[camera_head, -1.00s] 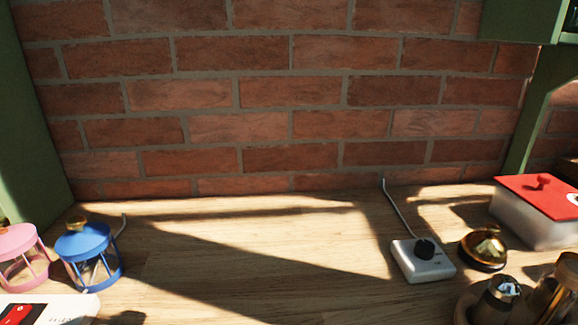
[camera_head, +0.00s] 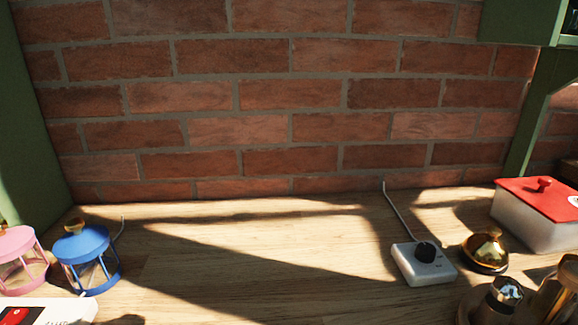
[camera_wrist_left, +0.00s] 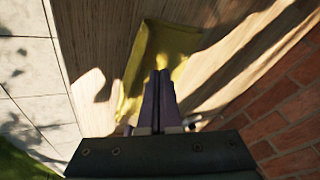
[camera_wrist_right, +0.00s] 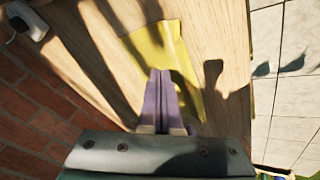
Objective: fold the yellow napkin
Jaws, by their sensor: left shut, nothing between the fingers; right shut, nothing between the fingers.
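The yellow napkin (camera_wrist_left: 163,45) lies on the wooden table in the left wrist view, and it also shows in the right wrist view (camera_wrist_right: 160,48). It looks like a long, narrow shape, partly in shadow. My left gripper (camera_wrist_left: 160,73) is shut and empty, with its fingertips over the napkin in the picture. My right gripper (camera_wrist_right: 161,72) is shut and empty, also over the napkin in its view. I cannot tell how far either is above the cloth. The fingers hide part of the napkin. The head view shows neither the napkin nor the grippers.
The wooden table (camera_head: 240,250) is clear in its middle. Blue (camera_head: 88,258) and pink (camera_head: 18,262) lanterns stand at the left. A white box with a black knob (camera_head: 424,264), a brass bell (camera_head: 486,252) and a red-lidded container (camera_head: 535,215) stand at the right. A brick wall (camera_head: 290,100) is behind.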

